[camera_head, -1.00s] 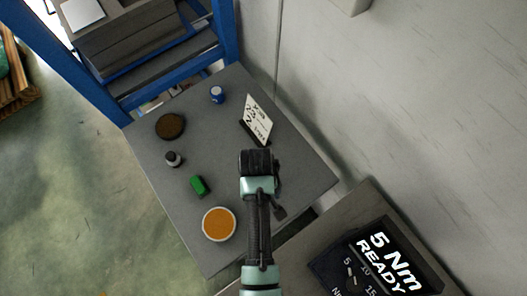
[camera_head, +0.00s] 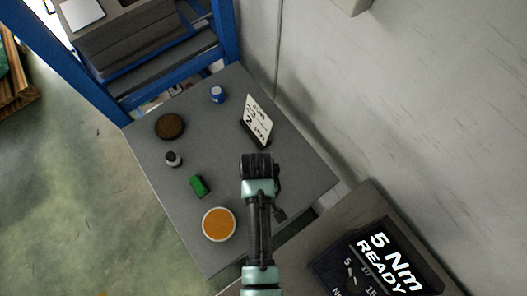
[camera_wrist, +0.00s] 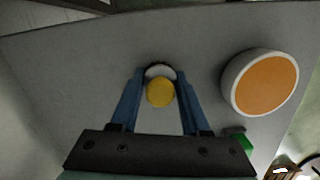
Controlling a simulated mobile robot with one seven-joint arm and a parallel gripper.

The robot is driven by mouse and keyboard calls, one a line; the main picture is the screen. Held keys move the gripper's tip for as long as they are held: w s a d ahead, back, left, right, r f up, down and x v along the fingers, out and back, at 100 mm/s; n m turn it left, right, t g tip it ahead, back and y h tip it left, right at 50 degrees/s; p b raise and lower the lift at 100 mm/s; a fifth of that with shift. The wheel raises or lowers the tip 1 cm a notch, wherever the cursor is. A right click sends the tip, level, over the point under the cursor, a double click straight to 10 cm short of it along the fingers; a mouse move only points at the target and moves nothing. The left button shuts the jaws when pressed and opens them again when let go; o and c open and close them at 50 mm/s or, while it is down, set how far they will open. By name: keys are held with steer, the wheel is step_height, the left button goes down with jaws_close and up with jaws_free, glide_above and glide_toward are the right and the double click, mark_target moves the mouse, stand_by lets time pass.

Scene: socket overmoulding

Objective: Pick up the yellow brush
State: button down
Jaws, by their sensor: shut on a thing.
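The yellow brush (camera_wrist: 160,93) shows in the wrist view as a round yellow end with a pale and dark rim behind it. It is between the two blue fingers of my gripper (camera_wrist: 160,80), which are shut on it. In the head view my arm hides the brush and the fingertips. My wrist (camera_head: 258,168) is there over the right part of the grey table (camera_head: 225,140). I cannot tell whether the brush touches the table.
An orange-topped round container (camera_head: 219,224) is near my arm. A green block (camera_head: 200,186), a small grey-topped bottle (camera_head: 173,159), a brown disc (camera_head: 170,126), a blue jar (camera_head: 217,94) and a white card on a stand (camera_head: 259,119) are on the table. A torque display (camera_head: 372,262) is at lower right.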

steer(key=shift+r, duration=0.15)
step_height(320, 180, up, 10)
steer(key=shift+f, duration=0.1)
stand_by(0.3)
steer(key=shift+w, duration=0.1)
stand_by(0.3)
